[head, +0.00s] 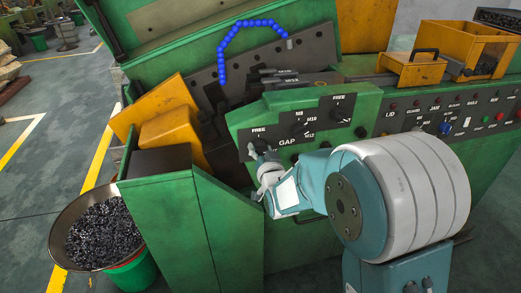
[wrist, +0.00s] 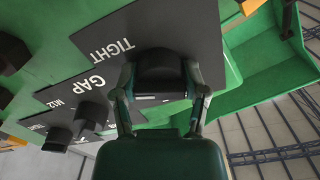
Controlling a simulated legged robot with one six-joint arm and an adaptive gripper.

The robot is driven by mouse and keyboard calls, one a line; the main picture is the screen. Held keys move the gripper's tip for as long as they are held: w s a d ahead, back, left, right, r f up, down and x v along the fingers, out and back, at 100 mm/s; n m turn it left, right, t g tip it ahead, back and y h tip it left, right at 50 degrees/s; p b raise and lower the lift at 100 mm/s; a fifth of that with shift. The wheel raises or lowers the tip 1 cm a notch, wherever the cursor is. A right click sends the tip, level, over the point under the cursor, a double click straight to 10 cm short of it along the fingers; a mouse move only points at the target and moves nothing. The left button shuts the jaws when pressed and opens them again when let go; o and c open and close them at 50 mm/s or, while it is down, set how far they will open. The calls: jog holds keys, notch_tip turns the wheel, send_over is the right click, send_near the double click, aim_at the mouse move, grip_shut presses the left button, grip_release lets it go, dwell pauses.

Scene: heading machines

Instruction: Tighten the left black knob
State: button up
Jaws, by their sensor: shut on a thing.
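The left black knob (wrist: 158,72) sits on a dark plate of the green machine panel. In the wrist view the fingers of my gripper (wrist: 160,88) stand on both sides of it and are shut on it. The label TIGHT shows beside the knob there. In the head view my gripper (head: 262,152) reaches the panel's lower left, below the word FREE, and mostly hides this knob. The middle knob (head: 298,128), with size marks around it, and the right knob (head: 338,114), under another FREE, are untouched.
A control panel with small buttons (head: 445,128) runs to the right. Yellow blocks (head: 172,139) and a green side wall (head: 190,215) stand left of the panel. A bowl of dark small parts (head: 103,230) is at the lower left. Blue hose (head: 222,60) arches above.

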jog(key=shift+r+m, duration=0.15)
jog(key=shift+m, duration=0.75)
jog(key=shift+w, duration=0.1)
jog(key=o, duration=1.1)
jog(key=shift+o, duration=0.2)
jog(key=v, duration=1.2)
